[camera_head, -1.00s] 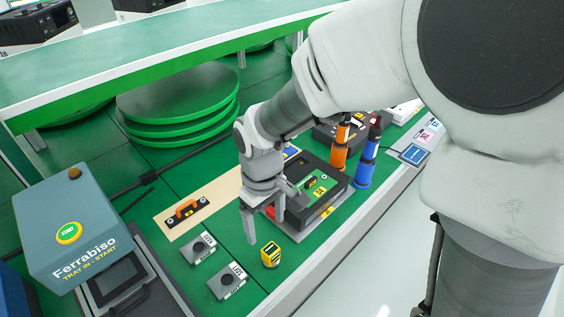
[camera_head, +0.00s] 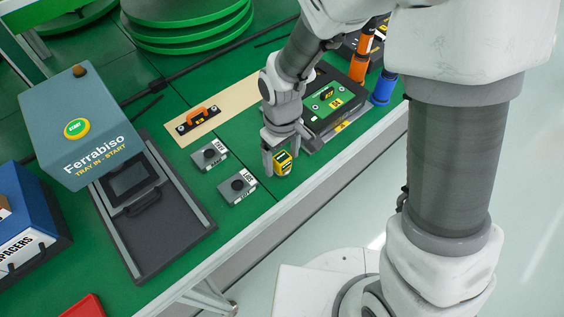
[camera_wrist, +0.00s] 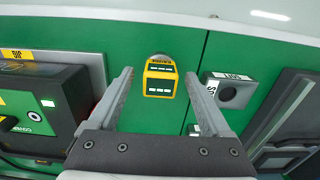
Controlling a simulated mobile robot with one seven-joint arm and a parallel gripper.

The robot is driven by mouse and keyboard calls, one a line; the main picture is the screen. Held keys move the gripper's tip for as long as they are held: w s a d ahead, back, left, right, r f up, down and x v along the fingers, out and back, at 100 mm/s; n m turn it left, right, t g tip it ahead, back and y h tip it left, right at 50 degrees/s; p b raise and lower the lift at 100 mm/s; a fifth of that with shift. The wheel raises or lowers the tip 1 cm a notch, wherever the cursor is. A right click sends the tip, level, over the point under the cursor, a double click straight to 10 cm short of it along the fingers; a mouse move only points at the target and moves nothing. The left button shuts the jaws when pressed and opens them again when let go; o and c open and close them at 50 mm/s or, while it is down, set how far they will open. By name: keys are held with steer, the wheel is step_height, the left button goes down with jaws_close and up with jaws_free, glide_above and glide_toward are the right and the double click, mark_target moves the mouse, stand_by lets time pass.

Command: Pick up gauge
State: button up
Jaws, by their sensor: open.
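The gauge is taken to be the small yellow and black block (camera_head: 283,163) standing on the green bench near its front edge. In the wrist view the same yellow gauge (camera_wrist: 160,78) shows between the two fingers, towards their tips, with a rounded grey part at its far side. My gripper (camera_head: 282,162) is open, with a finger on either side of the gauge in the head view. In the wrist view my gripper (camera_wrist: 160,85) shows a gap between each finger and the gauge.
An orange-handled tool (camera_head: 198,118) lies on a tan mat. The Ferrabiso start box (camera_head: 75,120) is at left.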

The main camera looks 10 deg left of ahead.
steer(key=shift+r, duration=0.1)
jaws_close()
stand_by(0.3)
